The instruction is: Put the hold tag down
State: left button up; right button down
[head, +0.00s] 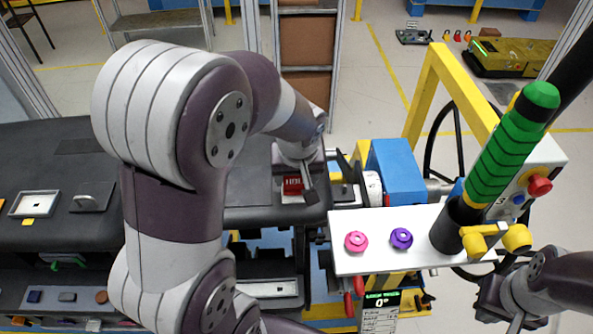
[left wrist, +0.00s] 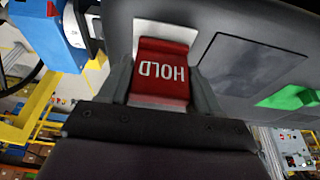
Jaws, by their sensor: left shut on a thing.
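The red hold tag (left wrist: 160,88) with white "HOLD" lettering sits between the two fingers of my left gripper (left wrist: 162,92) in the left wrist view, and the gripper is shut on it. In the head view the tag (head: 292,186) shows as a small red patch below my left gripper (head: 302,186), at the right end of the dark worktop (head: 250,216). I cannot tell whether the tag touches the worktop. My right gripper (head: 505,303) is at the lower right, below the white panel; its fingers are not clear.
A white panel (head: 372,262) with a pink knob (head: 356,242) and a purple knob (head: 401,238) stands to the right. A green-ribbed handle (head: 505,155) rises from it. A blue block (head: 395,172) lies behind. A silver tray (head: 34,204) is on the worktop's left.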

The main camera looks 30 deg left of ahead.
pick_arm(q)
jog(key=shift+w+f, duration=0.1)
jog(key=shift+w, duration=0.1)
jog(key=o, duration=0.6)
jog(key=shift+f, duration=0.15)
jog(key=o, duration=0.4)
jog(key=shift+o, duration=0.2)
jog(key=shift+s, duration=0.15)
jog(key=shift+r, duration=0.35)
jog(key=v, duration=1.1)
jog(key=shift+r+b, duration=0.3)
jog(key=shift+r, duration=0.05)
